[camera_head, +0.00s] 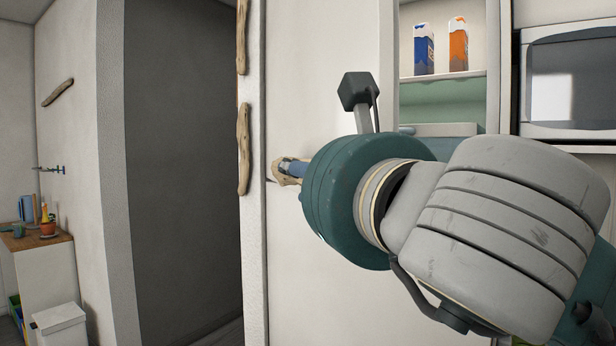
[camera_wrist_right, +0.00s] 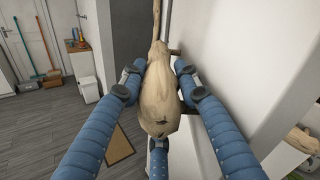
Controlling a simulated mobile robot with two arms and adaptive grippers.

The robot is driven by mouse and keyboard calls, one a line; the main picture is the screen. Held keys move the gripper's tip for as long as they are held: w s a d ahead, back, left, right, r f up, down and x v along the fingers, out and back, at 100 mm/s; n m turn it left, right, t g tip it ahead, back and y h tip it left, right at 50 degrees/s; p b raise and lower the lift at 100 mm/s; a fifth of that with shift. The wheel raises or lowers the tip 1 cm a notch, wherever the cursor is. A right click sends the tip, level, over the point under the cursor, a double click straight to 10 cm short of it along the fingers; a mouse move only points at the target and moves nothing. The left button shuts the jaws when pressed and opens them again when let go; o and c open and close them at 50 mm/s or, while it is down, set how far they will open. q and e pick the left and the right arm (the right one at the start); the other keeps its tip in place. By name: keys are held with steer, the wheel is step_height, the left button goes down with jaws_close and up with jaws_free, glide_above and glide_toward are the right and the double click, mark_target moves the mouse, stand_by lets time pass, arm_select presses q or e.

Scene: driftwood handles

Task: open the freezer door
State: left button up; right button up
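A white door panel (camera_head: 325,60) stands in the middle of the head view. A pale driftwood handle (camera_head: 283,172) shows near its left edge, mostly hidden behind my right gripper and wrist. In the right wrist view the driftwood handle (camera_wrist_right: 160,100) stands out from a white panel (camera_wrist_right: 235,50). The blue fingers of my right gripper (camera_wrist_right: 160,75) lie on both sides of the handle, their tips against it. A third finger shows below the handle. I cannot tell from these views which panel is the freezer door. My left gripper is not in view.
Two driftwood handles (camera_head: 243,150) line the edge of a dark opening (camera_head: 180,150) at left. Shelves with a blue carton (camera_head: 424,48) and an orange carton (camera_head: 458,44) are at right, beside a microwave (camera_head: 570,85). Open floor (camera_wrist_right: 40,130) lies left in the wrist view.

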steer(key=v, duration=1.1)
steer(key=shift+s+d, duration=0.15)
steer(key=shift+s, duration=0.1)
steer(key=shift+r, duration=0.1)
